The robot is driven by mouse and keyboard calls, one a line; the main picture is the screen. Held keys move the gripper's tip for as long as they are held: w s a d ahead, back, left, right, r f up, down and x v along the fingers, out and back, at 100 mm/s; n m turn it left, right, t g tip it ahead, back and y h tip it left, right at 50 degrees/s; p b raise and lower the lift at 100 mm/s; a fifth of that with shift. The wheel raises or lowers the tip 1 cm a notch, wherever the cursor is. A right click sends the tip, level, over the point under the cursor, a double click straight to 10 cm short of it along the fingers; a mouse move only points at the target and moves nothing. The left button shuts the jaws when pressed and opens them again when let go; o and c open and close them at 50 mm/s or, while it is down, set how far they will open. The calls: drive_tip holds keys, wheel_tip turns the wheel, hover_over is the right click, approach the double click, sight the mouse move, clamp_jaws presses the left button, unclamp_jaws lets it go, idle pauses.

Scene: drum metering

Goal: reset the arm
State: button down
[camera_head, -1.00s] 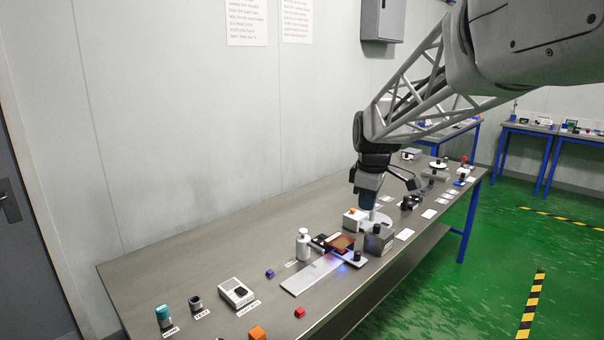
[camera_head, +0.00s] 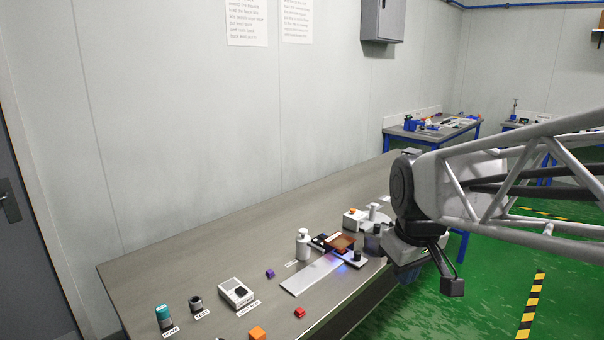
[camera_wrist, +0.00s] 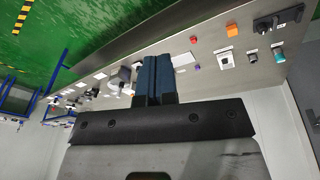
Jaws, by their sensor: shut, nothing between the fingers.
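My arm reaches in from the right edge of the camera_head view. My gripper (camera_wrist: 154,62) shows in the camera_wrist view as two blue fingers side by side, shut, with nothing held. In the camera_head view the wrist hangs past the front right part of the workbench (camera_head: 190,262), and the fingers are mostly hidden or hard to make out there. In the camera_wrist view the bench items lie beyond the fingertips, none touching them.
A white bottle (camera_head: 303,245), a light flat strip (camera_head: 314,275), a brown block (camera_head: 341,242), a white device (camera_head: 236,293) and small red (camera_head: 300,313) and orange (camera_head: 257,333) blocks stand on the bench.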

drive_tip(key=s+f+m, duration=0.4)
drive_tip(key=s+f, duration=0.1)
drive_tip(key=s, duration=0.8)
drive_tip(key=shift+d+f+m, duration=0.2)
drive_tip(key=shift+d+m, duration=0.1)
drive_tip(key=shift+m, duration=0.1)
drive_tip(key=w+a+r+n, duration=0.15)
drive_tip(key=w+n, duration=0.25)
drive_tip(key=w, duration=0.8)
drive_tip(key=w+r+n, duration=0.3)
drive_tip(key=w+n, duration=0.2)
drive_tip(key=w, duration=0.8)
drive_tip(key=w+a+r+n, duration=0.1)
drive_tip(key=w+r+n, duration=0.25)
drive_tip(key=w, duration=0.85)
drive_tip(key=w+a+f+n, duration=0.2)
drive_tip(key=w+f+n, duration=0.3)
drive_tip(key=w, duration=0.7)
drive_tip(key=w+a+f+n, duration=0.2)
drive_tip(key=w+f+n, duration=0.2)
drive_tip(key=w, duration=0.9)
drive_tip(key=w+a+f+n+g+y, duration=0.1)
drive_tip(key=w+f+n, duration=0.4)
drive_tip(key=w+f, duration=0.5)
drive_tip(key=w+a, duration=0.1)
drive_tip(key=w, duration=0.2)
drive_tip(key=shift+n, duration=0.35)
